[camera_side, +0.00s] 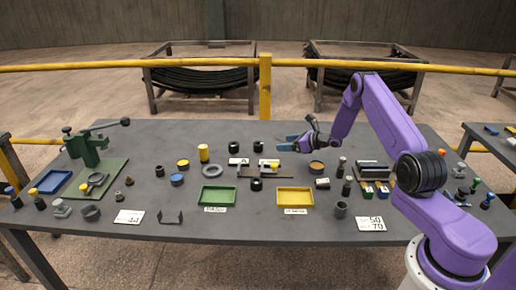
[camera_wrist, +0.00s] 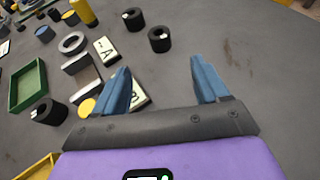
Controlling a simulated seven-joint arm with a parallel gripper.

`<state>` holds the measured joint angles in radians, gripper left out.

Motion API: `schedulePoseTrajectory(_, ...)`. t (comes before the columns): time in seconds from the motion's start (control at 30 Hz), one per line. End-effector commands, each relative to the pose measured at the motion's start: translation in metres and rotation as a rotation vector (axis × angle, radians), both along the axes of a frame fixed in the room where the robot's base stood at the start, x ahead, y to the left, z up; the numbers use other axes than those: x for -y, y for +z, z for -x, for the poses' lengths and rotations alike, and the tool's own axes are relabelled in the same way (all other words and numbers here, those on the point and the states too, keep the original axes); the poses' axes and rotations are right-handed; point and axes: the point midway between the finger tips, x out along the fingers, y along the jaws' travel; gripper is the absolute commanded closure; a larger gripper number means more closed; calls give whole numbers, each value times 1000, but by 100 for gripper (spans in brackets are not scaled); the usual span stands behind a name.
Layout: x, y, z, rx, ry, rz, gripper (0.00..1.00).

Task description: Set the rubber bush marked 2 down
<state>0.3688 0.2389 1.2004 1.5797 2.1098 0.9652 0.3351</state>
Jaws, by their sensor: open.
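The black rubber bushes are short cylinders with a hole and a small pale mark; I cannot read any number. In the wrist view one bush (camera_wrist: 160,39) stands upright just beyond my open, empty fingertips (camera_wrist: 160,64). A second bush (camera_wrist: 133,19) stands beside it, a little farther left. A third bush (camera_wrist: 48,112) is at the lower left, near the green tray. In the side view the first two are the right bush (camera_side: 258,145) and left bush (camera_side: 234,147) behind the letter plates. My gripper (camera_side: 293,141) is right of them with blue fingers apart.
Letter plate A (camera_wrist: 106,50) and plate B (camera_wrist: 138,95) lie left of and under my fingers. A green tray (camera_side: 219,195) and a yellow tray (camera_side: 294,197) are in front. The grey table right of my fingers is bare in the wrist view.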

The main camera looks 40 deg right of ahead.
Motion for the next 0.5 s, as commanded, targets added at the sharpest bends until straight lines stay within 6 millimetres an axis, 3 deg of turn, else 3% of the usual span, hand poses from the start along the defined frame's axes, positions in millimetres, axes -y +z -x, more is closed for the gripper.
schedulePoseTrajectory(0.5, -17, -26, -61, 1, 3, 1, 26)
